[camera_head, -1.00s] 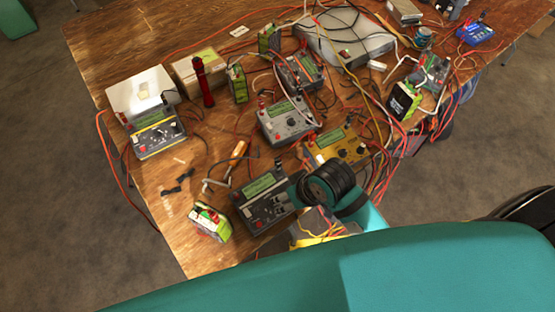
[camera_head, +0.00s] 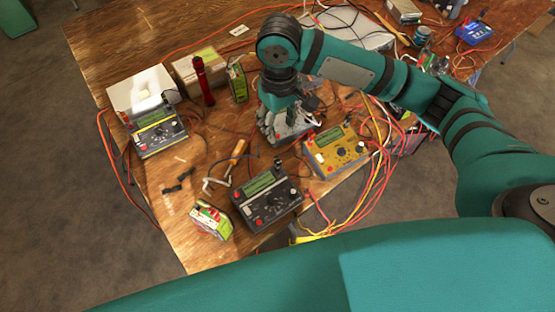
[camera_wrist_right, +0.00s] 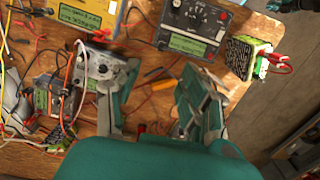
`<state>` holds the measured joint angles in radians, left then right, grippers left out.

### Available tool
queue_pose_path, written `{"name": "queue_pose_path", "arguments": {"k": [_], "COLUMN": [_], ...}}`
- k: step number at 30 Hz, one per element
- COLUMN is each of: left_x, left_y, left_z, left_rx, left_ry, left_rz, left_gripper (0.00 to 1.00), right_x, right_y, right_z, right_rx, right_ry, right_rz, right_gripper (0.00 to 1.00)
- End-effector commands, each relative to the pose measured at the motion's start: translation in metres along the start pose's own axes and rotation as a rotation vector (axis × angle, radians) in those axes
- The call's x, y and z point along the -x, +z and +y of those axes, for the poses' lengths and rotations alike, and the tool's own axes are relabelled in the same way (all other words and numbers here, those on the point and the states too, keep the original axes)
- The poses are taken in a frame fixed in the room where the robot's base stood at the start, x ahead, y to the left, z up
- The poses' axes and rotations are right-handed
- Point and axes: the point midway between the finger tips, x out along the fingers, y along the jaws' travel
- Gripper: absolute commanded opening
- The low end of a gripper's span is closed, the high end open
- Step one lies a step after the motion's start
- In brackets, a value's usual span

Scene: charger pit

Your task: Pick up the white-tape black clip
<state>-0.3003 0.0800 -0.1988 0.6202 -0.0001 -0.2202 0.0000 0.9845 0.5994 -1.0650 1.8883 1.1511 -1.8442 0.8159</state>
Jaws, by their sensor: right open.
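Small black clips (camera_head: 178,182) lie on the bare wood at the left of the table in the head view. They are too small for me to tell which one carries white tape. My right gripper (camera_head: 272,128) points down over the grey meter (camera_head: 296,132), to the right of the clips and apart from them. In the wrist view its two fingers (camera_wrist_right: 160,80) are spread and nothing is between them. I cannot make out the clips in the wrist view. My left gripper is not in view.
A dark meter (camera_head: 265,197), a yellow meter (camera_head: 337,149) and a green-white battery pack (camera_head: 211,221) stand near the front. An orange-handled tool (camera_head: 238,150) lies between. Loose cables cover the right side. The wood around the clips is mostly clear.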

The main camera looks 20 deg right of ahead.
Motion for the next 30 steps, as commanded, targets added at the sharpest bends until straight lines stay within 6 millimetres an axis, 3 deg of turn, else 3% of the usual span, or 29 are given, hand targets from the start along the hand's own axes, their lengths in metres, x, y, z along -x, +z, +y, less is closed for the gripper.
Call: {"name": "queue_pose_path", "arguments": {"k": [12, 23, 30], "left_x": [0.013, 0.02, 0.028], "left_y": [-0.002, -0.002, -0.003], "left_z": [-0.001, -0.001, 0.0], "left_rx": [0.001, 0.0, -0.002], "left_ry": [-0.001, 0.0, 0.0], "left_rz": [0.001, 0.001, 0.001], "left_gripper": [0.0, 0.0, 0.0], "right_x": [-0.087, -0.119, -0.154], "right_y": [0.001, -0.001, -0.002], "right_z": [-0.001, -0.002, -0.004], "right_rx": [0.002, 0.003, 0.004], "right_ry": [-0.002, -0.001, -0.001], "right_rz": [-0.002, 0.001, 0.001], "right_gripper": [0.44, 0.44, 0.44]}}
